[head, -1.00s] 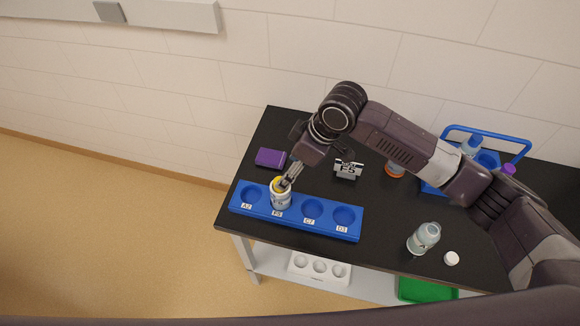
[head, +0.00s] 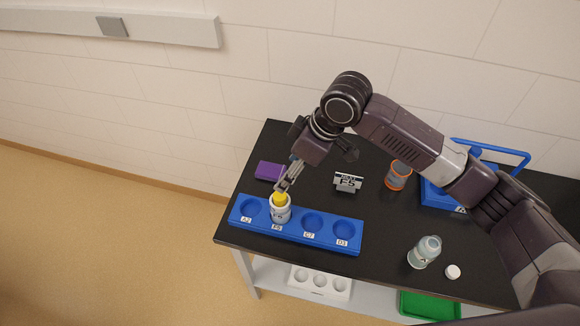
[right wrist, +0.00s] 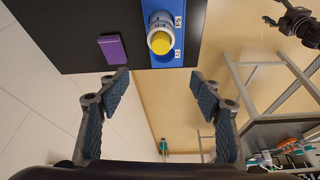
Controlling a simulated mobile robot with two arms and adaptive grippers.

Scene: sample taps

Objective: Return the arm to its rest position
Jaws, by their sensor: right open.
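My right arm reaches in from the right in the head view. Its gripper (head: 289,176) is just above a white bottle with a yellow cap (head: 280,207). The bottle stands upright in the slot labelled F5 of the blue rack (head: 330,240). In the right wrist view the gripper (right wrist: 158,80) is open and empty, its two fingers wide apart. The yellow-capped bottle (right wrist: 160,42) shows beyond the fingertips, apart from them.
A clear bottle (head: 424,252), a white cap (head: 453,271) and a blue carrier (head: 437,195) are to the right. The rack's other slots are empty.

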